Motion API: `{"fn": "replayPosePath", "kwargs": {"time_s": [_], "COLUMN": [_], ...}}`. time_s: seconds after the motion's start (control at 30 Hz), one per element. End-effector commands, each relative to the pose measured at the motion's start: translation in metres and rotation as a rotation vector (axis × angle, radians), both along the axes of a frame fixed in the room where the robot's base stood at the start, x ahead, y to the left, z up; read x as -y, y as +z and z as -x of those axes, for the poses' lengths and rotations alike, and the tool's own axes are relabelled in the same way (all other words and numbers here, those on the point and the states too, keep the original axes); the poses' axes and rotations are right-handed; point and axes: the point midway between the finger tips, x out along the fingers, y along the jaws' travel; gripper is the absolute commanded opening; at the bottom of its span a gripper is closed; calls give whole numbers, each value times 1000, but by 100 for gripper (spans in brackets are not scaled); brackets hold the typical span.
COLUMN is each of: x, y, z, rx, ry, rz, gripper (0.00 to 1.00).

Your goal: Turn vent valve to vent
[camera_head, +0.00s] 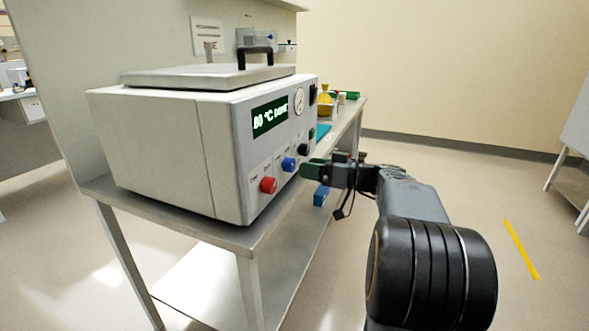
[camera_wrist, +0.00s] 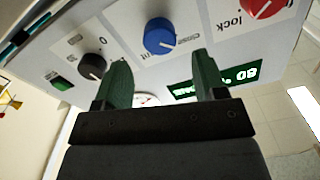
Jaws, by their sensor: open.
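The white oven-like unit (camera_head: 160,150) stands on a steel bench, with knobs along its front panel. The blue knob (camera_head: 289,164) sits between a red knob (camera_head: 268,185) and a black knob (camera_head: 303,150). In the wrist view the blue knob (camera_wrist: 158,37) has a "close" label and another, partly readable one beside it; its setting is unclear. My gripper (camera_head: 311,168) is open in front of the panel, its green fingers apart. In the wrist view the blue knob appears beyond and between the fingertips (camera_wrist: 163,62), with nothing held.
The red knob (camera_wrist: 262,6) has a "lock" label; the black knob (camera_wrist: 92,66) lies near the left finger. A green display (camera_head: 270,117) reads 80 °C DONE, beside a round gauge (camera_head: 299,101). A black lid handle (camera_head: 256,56) rises on top.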

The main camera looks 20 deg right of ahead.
Motion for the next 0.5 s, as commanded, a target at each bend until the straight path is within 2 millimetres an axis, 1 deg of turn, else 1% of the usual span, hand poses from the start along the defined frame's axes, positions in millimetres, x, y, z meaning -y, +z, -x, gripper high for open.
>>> {"fn": "replayPosePath", "kwargs": {"time_s": [0.03,0.2,0.33,0.5], "x": [-7,-22,-29,-33], "y": [-1,-1,-1,0], "z": [-7,-23,-31,-36], "rx": [0,0,0,-1], "ry": [5,3,2,0], "rz": [0,0,0,-1], "gripper": [65,65,65,65]}}
